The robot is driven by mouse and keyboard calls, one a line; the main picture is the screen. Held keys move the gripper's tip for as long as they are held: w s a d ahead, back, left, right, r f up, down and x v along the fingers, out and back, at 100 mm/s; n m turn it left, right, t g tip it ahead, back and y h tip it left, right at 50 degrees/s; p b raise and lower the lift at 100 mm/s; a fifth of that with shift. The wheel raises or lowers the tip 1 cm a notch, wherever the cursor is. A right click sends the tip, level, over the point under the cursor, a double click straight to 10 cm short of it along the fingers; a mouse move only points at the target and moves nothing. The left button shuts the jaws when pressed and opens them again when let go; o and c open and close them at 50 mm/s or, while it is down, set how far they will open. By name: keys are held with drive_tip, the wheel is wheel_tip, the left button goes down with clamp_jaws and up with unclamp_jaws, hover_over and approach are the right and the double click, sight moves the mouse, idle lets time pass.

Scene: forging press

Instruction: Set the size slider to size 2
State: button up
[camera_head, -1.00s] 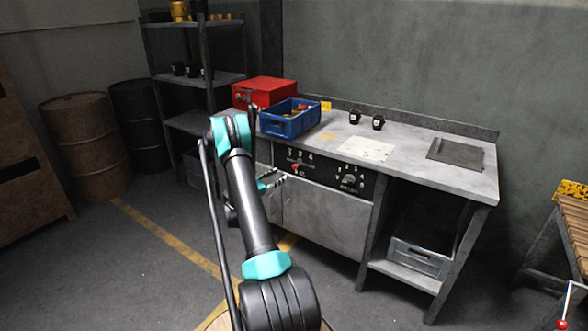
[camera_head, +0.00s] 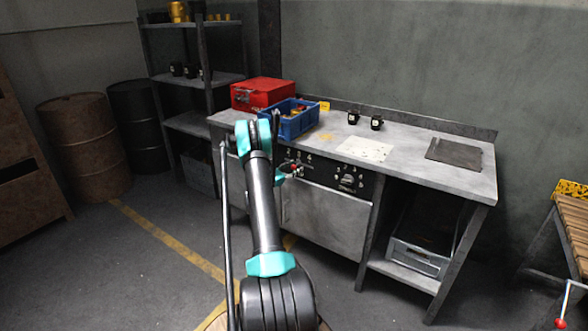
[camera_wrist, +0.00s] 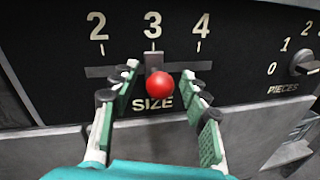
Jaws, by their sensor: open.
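The size slider's red knob (camera_wrist: 160,85) shows in the wrist view on a black panel (camera_wrist: 60,40) marked 2, 3 and 4 above the word SIZE. The slider stands at the 3 mark. My gripper (camera_wrist: 160,85) is open, with one finger on the left and one on the right of the knob; I cannot tell whether either touches it. In the head view the red knob (camera_head: 294,168) shows at the front panel of the grey bench, and my arm hides part of the panel's left side.
A dial marked PIECES (camera_wrist: 306,64) sits to the right of the slider; it also shows in the head view (camera_head: 347,181). Above, a blue bin (camera_head: 290,124), a red box (camera_head: 262,94) and two black cups (camera_head: 353,117) stand on the bench (camera_head: 410,150).

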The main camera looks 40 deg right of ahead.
drive_tip(key=shift+c, duration=0.3)
clamp_jaws()
drive_tip(key=w, duration=0.2)
drive_tip(key=w+a, duration=0.1)
drive_tip(key=w, duration=0.1)
drive_tip(key=w+a, duration=0.1)
drive_tip(key=w, duration=0.1)
drive_tip(key=shift+a, duration=0.25)
drive_tip(key=shift+o, duration=0.3)
unclamp_jaws()
drive_tip(key=shift+a, duration=0.2)
